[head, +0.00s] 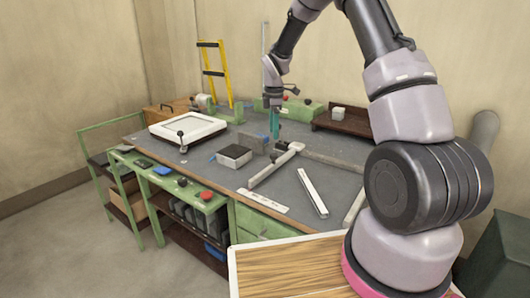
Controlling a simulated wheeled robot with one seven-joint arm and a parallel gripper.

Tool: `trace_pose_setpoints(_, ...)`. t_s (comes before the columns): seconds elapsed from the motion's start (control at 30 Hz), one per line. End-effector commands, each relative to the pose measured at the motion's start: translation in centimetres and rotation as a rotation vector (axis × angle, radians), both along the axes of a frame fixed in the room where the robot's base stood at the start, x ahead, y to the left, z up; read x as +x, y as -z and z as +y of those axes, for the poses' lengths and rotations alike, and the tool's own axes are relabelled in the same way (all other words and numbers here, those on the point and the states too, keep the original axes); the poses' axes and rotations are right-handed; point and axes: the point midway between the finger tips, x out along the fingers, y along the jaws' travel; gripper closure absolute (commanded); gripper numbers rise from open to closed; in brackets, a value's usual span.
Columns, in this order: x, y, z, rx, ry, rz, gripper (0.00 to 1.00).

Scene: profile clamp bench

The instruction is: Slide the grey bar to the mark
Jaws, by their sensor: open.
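A light grey bar (273,167) lies on the dark bench top (225,178), running from the bench middle toward the front edge. A second pale bar (312,191) with a dark groove lies apart to its right. I cannot tell for certain which is the task's grey bar. A white printed strip (262,201) lies near the front edge; a mark on it is too small to make out. My gripper (274,136) points down above the back of the bench, behind the first bar's far end. It is open; teal shows at its fingers. Its height above the bench is unclear.
A black-topped block (234,156) and a grey upright plate (253,143) stand left of the bar. A white tray (188,129) and a small lever (182,141) are farther left. A brown shelf (345,124) stands at the back right. My arm hides the bench's right end.

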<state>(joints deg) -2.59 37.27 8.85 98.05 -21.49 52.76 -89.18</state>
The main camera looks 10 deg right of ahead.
Motion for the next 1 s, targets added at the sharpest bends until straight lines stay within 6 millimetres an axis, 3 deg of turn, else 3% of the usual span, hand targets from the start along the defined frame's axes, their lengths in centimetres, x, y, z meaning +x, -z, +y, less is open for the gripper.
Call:
trace_pose_setpoints(0.3, -0.1, 6.0, 0.0, 0.000, 0.002, 0.004, 0.29)
trace_pose_setpoints(0.5, -0.1, 8.7, 0.0, 0.000, 0.003, 0.002, 0.29)
trace_pose_setpoints(0.93, -0.1, 9.7, 0.0, 0.000, 0.004, 0.000, 0.29)
trace_pose_setpoints(1.0, -0.1, 9.7, 0.0, 0.000, 0.004, 0.000, 0.56)
